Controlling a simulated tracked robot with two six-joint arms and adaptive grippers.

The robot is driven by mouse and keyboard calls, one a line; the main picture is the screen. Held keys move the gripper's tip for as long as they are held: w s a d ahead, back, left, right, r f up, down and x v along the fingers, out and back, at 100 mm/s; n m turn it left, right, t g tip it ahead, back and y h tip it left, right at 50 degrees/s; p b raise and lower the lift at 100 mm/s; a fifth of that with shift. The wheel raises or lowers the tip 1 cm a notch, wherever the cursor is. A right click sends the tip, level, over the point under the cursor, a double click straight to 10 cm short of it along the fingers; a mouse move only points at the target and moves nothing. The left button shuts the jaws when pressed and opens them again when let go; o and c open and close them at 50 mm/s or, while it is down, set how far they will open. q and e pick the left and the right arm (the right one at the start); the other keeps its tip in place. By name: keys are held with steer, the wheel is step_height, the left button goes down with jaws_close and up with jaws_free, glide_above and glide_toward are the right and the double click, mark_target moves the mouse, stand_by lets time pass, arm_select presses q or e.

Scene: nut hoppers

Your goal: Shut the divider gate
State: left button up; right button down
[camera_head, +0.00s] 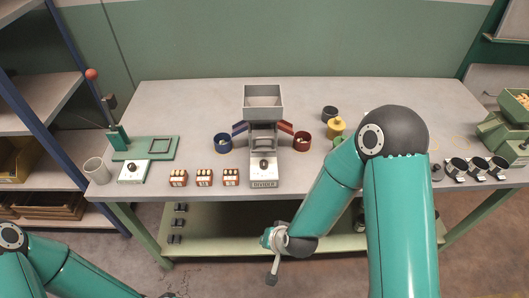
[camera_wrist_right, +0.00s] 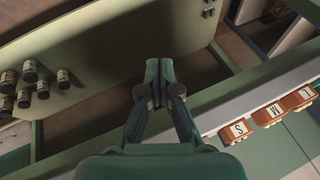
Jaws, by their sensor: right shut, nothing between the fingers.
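The divider (camera_head: 264,183) stands at the middle of the bench, a grey hopper on top and a labelled base with a small dark knob (camera_head: 264,165). A blue chute (camera_head: 240,128) and a red chute (camera_head: 286,127) slope out to its sides. I cannot make out the gate or its position. My right gripper (camera_head: 267,238) is low in front of the bench edge, apart from the divider. In the right wrist view its fingers (camera_wrist_right: 160,68) are together and empty. My left gripper (camera_head: 165,295) barely shows at the bottom edge; its fingers cannot be read.
A blue cup (camera_head: 222,142) and a red cup (camera_head: 302,141) stand below the chutes. Several small orange-brown boxes (camera_head: 204,177) line the front edge. Jars (camera_wrist_right: 30,72) stand on the lower shelf (camera_wrist_right: 100,50). A green lever press (camera_head: 118,137) is at left; yellow and black containers stand right.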

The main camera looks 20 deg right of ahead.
steer(key=w+a+r+m+t+h+b, duration=0.15)
steer(key=w+r+m+t+b, duration=0.25)
steer(key=r, duration=0.4)
steer(key=w+a+r+m+t+h+b, duration=0.1)
steer(key=w+r+m+t+h+b, duration=0.2)
steer(key=r, duration=0.4)
steer(key=s+d+r+m+t+h+b, duration=0.25)
steer(key=s+r+m+b, duration=0.2)
steer(key=r+m, duration=0.5)
arm_select(q)
step_height(320, 180, down, 12)
steer(key=p, duration=0.1)
arm_select(e)
steer(key=x, duration=1.3)
steer(key=shift+w+d+n, duration=0.2)
steer(key=shift+w+n, duration=0.15)
arm_select(q)
steer(key=shift+f, duration=0.1)
arm_select(e)
steer(key=shift+r, duration=0.1)
